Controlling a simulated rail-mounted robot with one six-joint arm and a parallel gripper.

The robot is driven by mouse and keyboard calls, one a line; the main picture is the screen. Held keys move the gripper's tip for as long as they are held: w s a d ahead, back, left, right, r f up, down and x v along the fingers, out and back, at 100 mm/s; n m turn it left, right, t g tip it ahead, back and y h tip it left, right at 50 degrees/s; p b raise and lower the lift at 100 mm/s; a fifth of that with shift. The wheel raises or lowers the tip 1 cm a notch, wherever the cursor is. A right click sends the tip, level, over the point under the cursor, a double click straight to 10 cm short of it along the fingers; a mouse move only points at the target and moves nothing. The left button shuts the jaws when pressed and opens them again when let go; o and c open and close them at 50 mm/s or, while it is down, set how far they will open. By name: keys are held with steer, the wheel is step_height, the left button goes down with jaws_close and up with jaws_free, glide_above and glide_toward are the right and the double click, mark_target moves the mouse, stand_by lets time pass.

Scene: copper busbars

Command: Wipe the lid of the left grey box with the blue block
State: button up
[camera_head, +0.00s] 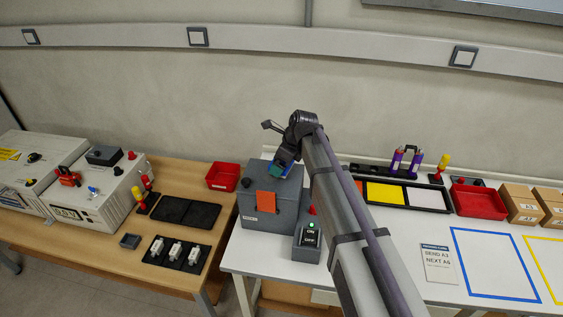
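The grey box (287,212) stands at the left end of the white table, with an orange tag on its front. Its lid (254,175) is partly hidden by my gripper and arm. My gripper (281,166) points down over the lid's right half. The blue block (276,169) shows at its fingertips, at or just above the lid; I cannot tell if it touches. The gripper appears shut on it. A small green patch shows beside the block.
A small grey control box (308,243) with a green button stands right in front of the grey box. A red bin (222,176) is to the left on the wooden table. My arm crosses the white table, hiding its middle. Yellow and white panels (385,194) lie to the right.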

steer(key=shift+d+r+p, duration=0.1)
steer(key=shift+r+p, duration=1.9)
steer(key=shift+r, duration=0.35)
